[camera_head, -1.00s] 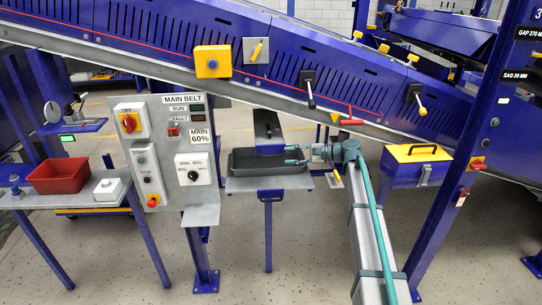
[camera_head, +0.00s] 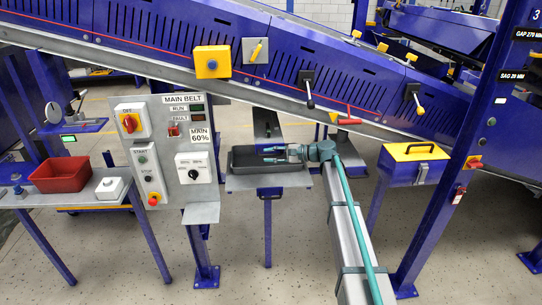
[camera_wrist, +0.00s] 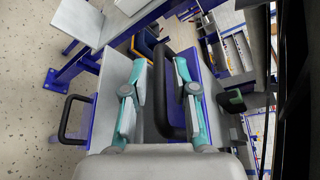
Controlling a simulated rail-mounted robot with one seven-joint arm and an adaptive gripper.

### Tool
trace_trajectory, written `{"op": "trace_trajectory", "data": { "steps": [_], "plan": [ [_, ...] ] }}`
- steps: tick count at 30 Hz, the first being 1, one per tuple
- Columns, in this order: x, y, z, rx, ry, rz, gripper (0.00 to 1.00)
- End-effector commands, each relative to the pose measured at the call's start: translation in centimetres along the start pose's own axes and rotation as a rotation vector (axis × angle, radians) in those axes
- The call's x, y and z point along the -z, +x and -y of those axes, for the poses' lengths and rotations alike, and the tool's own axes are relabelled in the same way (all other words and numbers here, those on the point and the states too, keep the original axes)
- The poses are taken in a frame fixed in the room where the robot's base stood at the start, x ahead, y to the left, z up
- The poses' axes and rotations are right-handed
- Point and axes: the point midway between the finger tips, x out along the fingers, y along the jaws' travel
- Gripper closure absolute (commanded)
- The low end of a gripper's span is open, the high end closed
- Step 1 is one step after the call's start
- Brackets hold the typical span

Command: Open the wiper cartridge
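A long dark piece (camera_head: 267,124), which I take to be the wiper cartridge, reaches from under the conveyor toward the back of a dark grey tray (camera_head: 240,167). No blue end shows on it now in the head view. My gripper (camera_head: 269,155) points left over the tray, its two fingers apart. In the wrist view my gripper (camera_wrist: 158,66) is open, with a black, rounded handle-like bar (camera_wrist: 160,95) passing between or just beyond its fingers. I cannot tell whether they touch it.
A control panel (camera_head: 180,140) stands left of the tray. A red bin (camera_head: 60,175) sits on a table farther left. A blue and yellow box (camera_head: 412,165) is to the right. The sloping conveyor (camera_head: 310,60) runs above and behind.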

Motion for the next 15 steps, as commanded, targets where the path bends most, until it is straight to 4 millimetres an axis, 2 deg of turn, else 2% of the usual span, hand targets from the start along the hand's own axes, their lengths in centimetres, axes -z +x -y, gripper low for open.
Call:
{"op": "trace_trajectory", "data": {
  "steps": [1,3,4,15],
  "plan": [
    [-0.01,-0.01,0.01,0.000,0.000,0.000,0.86],
    [-0.01,-0.01,0.01,0.000,0.000,0.000,0.98],
    [-0.01,-0.01,0.01,0.000,0.000,0.000,1.00],
    [-0.05,-0.04,-0.02,0.000,0.000,0.000,1.00]
  ]
}}
